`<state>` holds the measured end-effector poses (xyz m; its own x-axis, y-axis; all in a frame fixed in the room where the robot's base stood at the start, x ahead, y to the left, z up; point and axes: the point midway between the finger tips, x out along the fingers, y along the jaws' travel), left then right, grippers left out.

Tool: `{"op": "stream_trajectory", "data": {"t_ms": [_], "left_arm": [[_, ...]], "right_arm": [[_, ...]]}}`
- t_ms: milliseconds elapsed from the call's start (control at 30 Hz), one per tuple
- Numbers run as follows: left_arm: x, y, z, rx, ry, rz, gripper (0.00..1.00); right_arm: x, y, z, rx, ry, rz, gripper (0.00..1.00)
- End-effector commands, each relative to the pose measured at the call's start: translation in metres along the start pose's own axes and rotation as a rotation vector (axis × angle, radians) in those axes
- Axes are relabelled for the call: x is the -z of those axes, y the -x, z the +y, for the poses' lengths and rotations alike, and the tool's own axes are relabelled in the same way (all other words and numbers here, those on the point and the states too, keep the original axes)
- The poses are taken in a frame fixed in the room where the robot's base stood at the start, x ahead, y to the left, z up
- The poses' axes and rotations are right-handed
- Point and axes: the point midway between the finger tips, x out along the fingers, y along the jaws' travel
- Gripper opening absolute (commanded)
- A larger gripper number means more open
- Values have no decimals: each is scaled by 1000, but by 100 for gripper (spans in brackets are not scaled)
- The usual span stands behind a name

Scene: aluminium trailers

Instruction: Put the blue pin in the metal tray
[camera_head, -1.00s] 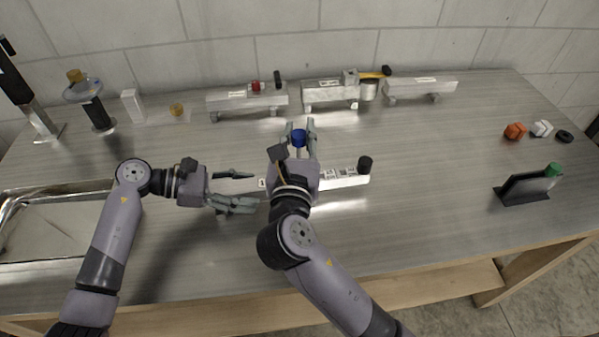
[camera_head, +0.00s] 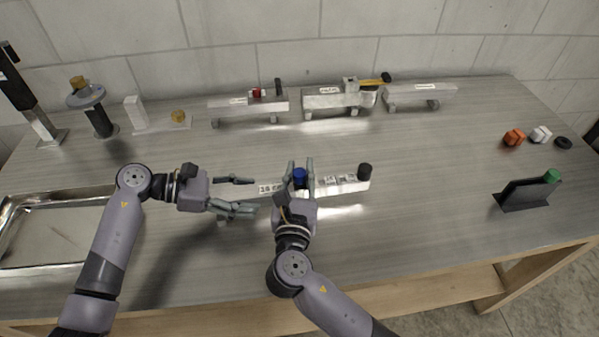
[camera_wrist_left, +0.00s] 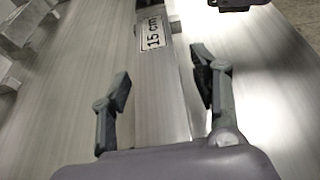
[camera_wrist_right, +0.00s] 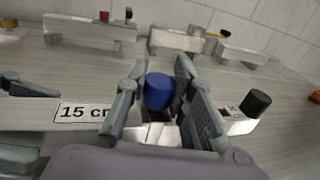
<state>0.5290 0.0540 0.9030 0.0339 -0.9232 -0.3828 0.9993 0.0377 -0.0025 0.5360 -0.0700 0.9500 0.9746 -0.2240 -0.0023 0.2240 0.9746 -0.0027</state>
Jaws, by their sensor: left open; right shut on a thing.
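The blue pin (camera_head: 299,177) is between the fingers of my right gripper (camera_head: 302,172), which is shut on it. The right wrist view shows the blue pin (camera_wrist_right: 159,91) between both fingers, in front of a labelled aluminium bar (camera_head: 333,184). I cannot tell whether the pin touches the bar. My left gripper (camera_head: 240,194) is open and empty, near the bar's left end. The left wrist view shows its open fingers (camera_wrist_left: 160,95) either side of the bar with a "15 cm" label. The metal tray (camera_head: 62,232) lies at the left, partly behind my left arm.
A black cylinder (camera_head: 365,171) stands at the bar's right end. Three aluminium trailers (camera_head: 248,106) line the back. The front middle of the counter is clear.

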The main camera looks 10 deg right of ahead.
Motion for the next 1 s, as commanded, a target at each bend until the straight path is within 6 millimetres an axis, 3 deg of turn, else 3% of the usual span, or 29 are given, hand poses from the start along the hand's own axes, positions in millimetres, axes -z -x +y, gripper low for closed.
{"op": "stream_trajectory", "data": {"t_ms": [33,467,500,800,1000], "left_arm": [[-7,3,0,0,-1,0,56],[-4,2,0,0,-1,0,56],[-4,2,0,0,-1,0,56],[-4,2,0,0,-1,0,56],[-4,2,0,0,-1,0,56]], "right_arm": [[1,0,0,-1,2,0,0],[11,0,0,-2,-1,-1,0],[10,0,0,-2,-2,-1,24],[10,0,0,-1,-2,-1,42],[10,0,0,-1,-2,-1,42]]}}
